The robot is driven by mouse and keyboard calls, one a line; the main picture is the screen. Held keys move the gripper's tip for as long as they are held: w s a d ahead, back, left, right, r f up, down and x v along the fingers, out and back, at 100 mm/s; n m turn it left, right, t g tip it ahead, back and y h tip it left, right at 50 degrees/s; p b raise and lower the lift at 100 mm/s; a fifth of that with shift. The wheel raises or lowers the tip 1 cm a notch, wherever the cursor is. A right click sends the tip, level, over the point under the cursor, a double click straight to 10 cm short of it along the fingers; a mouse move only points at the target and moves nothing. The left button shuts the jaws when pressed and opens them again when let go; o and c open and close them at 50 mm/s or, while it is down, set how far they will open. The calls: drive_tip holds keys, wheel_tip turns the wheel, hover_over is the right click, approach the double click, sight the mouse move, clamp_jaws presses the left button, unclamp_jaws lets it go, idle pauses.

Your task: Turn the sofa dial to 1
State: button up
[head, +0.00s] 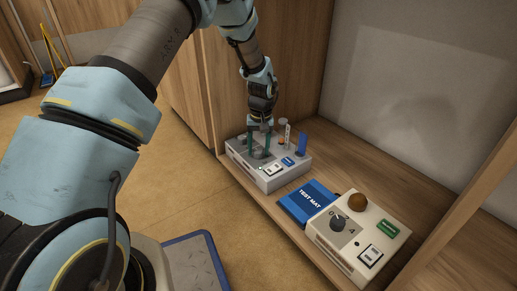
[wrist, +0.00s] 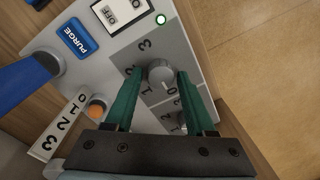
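A grey control box (head: 269,183) stands on the wooden shelf, with a round grey dial (wrist: 161,73) on a darker scale plate. The wrist view shows numbers 0 to 3 around this dial, and its pale mark points toward the 0. My gripper (wrist: 160,73) points down over the box, its green fingers on either side of the dial, with small gaps visible. A second dial (head: 338,223) sits on a cream box (head: 331,241) at the front right. No sofa label is legible on either dial.
The grey box also has a PURGE button (wrist: 78,38), an OFF/ON switch (wrist: 120,12), a lit lamp (wrist: 160,19), an orange-capped slider (wrist: 97,108) and a blue lever (head: 301,145). A blue test mat (head: 296,209) lies between the boxes. A wooden side panel rises behind.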

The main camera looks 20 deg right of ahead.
clamp_jaws()
drive_tip(key=shift+r+p, duration=0.2)
drive_tip(key=shift+p, duration=0.4)
drive_tip(key=shift+r+m+p, duration=0.1)
drive_tip(key=shift+m+p, duration=0.7)
drive_tip(key=shift+p, duration=0.15)
drive_tip(key=m+p, duration=0.2)
drive_tip(key=p, duration=0.1)
drive_tip(key=shift+s, duration=0.1)
drive_tip(key=m+p, duration=0.4)
drive_tip(key=p, duration=0.1)
drive_tip(key=shift+m, duration=0.4)
drive_tip(key=shift+f+m+h+p, duration=0.1)
drive_tip(key=shift+m+h+p, duration=0.05)
drive_tip(key=shift+m+p, duration=0.55)
drive_tip(key=shift+f+m+h+p, duration=0.15)
drive_tip(key=shift+m+p, duration=0.2)
drive_tip(key=shift+m, duration=0.55)
